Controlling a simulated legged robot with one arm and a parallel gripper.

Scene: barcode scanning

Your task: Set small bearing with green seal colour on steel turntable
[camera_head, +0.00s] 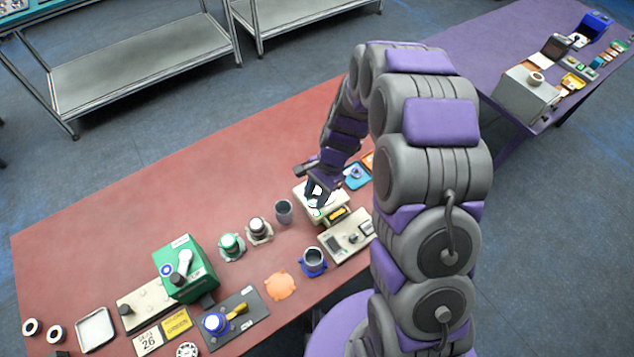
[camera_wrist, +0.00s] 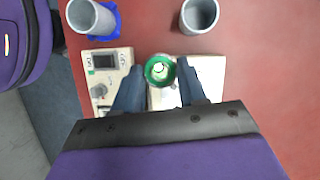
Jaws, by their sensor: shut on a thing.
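My gripper (camera_head: 317,203) is shut on a small ring-shaped bearing with a green seal (camera_wrist: 160,70). In the wrist view the ring sits between the two dark fingertips, with a pale centre. In the head view my gripper is low over a beige device (camera_head: 302,192) and covers part of it. The device's pale top also shows in the wrist view (camera_wrist: 208,77), under and to the right of the bearing. I cannot clearly make out the steel turntable. I cannot tell whether the bearing touches the device.
A grey cup (camera_head: 284,210) stands just left of the device. Another grey cup in a blue base (camera_head: 314,268) and a beige panel with a small screen (camera_head: 347,234) are nearer. A blue tray (camera_head: 356,183) lies to the right. The red table (camera_head: 190,200) is bare at the back left.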

